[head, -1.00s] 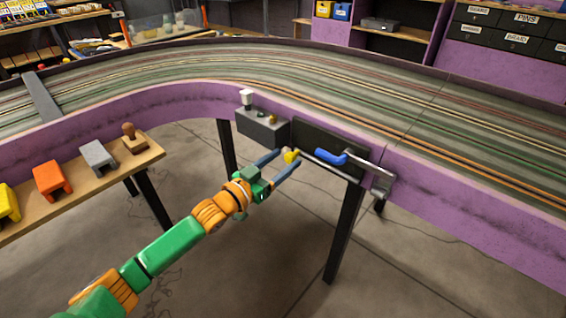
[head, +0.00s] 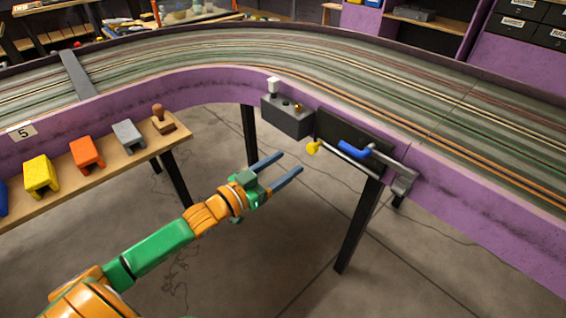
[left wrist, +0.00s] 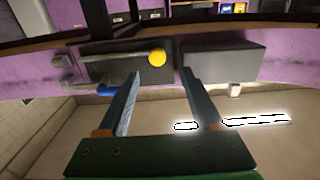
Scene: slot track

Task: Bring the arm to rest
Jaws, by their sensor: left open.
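My left gripper (head: 284,165) is open and empty, with its two blue-grey fingers apart. In the head view it hangs over the floor, below and left of a yellow knob (head: 313,147) on a rod at the purple track wall. The gripper touches nothing that I can see. In the left wrist view its fingers (left wrist: 158,90) point toward the wall, and the yellow knob (left wrist: 157,57) shows ahead between them. A blue handle (head: 354,149) sits on the bracket beside the knob. My right gripper is not in view.
A grey box (head: 287,117) with a white switch is fixed on the purple wall (head: 480,200). A wooden shelf (head: 110,172) at left carries coloured blocks and a stamp (head: 161,116). A dark table leg (head: 357,226) stands right of the gripper. The floor around it is open.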

